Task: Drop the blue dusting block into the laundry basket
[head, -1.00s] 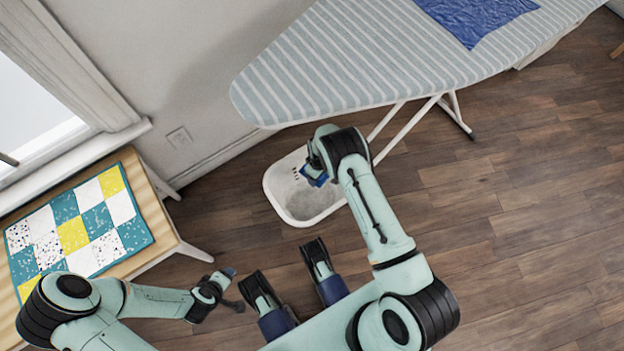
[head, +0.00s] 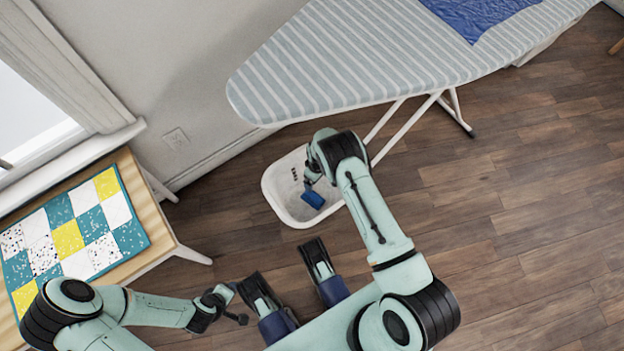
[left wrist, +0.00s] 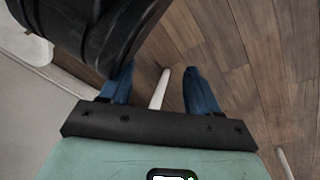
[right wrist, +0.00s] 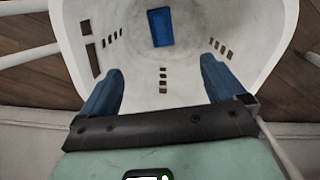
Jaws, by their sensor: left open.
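The blue dusting block (head: 313,199) shows within the opening of the white laundry basket (head: 272,184). In the right wrist view the block (right wrist: 160,27) is beyond my fingertips, apart from them, against the basket's white inside (right wrist: 200,70). I cannot tell whether it touches the bottom. My right gripper (right wrist: 160,80) is open and empty above the basket; in the head view its fingers are partly hidden by the wrist. My left gripper (left wrist: 158,80) is open and empty, low at the left near my body, and also shows in the head view (head: 238,305).
A striped ironing board (head: 330,65) with a blue cloth (head: 475,12) on it overhangs behind the basket, its white legs (head: 405,125) to the right. A wooden table (head: 165,240) with a patchwork quilt (head: 75,235) stands left. The wooden floor (head: 500,220) at right is clear.

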